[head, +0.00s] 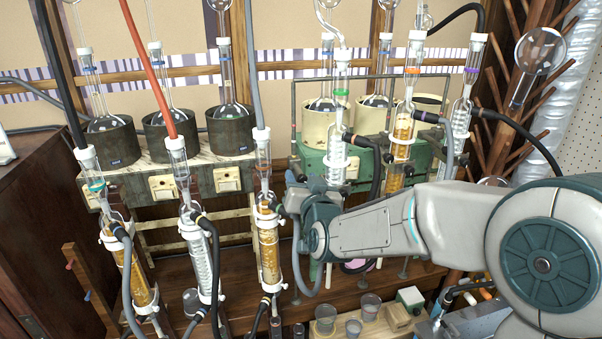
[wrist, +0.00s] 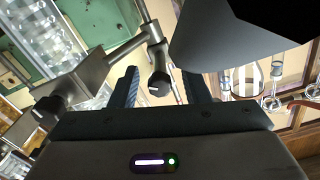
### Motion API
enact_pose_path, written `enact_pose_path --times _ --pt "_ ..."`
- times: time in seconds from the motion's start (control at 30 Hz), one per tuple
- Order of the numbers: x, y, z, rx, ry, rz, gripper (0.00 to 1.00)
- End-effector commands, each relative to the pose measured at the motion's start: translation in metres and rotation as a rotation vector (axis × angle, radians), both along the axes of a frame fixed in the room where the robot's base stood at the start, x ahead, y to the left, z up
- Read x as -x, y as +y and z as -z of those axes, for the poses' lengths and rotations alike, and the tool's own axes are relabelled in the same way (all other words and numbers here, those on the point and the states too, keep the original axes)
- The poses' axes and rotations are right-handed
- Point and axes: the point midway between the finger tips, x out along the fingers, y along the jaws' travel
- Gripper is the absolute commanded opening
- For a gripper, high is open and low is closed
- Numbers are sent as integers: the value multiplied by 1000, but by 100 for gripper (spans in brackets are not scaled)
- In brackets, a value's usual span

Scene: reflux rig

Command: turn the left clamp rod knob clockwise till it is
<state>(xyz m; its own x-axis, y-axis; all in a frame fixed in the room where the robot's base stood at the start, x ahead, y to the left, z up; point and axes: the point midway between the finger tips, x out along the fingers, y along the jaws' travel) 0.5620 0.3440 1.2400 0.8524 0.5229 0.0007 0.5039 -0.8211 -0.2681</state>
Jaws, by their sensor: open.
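In the wrist view a dark round knob (wrist: 159,83) with a small white mark sits at the end of a grey metal clamp rod (wrist: 152,34). It appears between the two fingers of my gripper (wrist: 161,88). The fingers are apart and I see no contact with the knob; its depth between them is unclear. A second dark knob (wrist: 48,105) sits on a grey clamp block (wrist: 85,80) to the left, outside the fingers. In the head view my gripper (head: 292,178) is beside the green rig, and the knob cannot be made out there.
Glass condensers stand on both sides, one with amber packing (head: 268,250) just left of my gripper. A green heater base (head: 313,160) is behind it. Hoses, such as a grey one (head: 297,262), hang close by. Beakers (head: 326,318) stand on the bench below.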

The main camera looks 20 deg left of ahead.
Motion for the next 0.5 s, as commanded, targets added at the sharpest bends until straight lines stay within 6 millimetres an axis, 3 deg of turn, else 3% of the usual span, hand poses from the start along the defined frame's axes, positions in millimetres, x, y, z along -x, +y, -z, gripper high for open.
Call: enact_pose_path --times 0.5 --pt "-13 8 1 1 1 0 43"
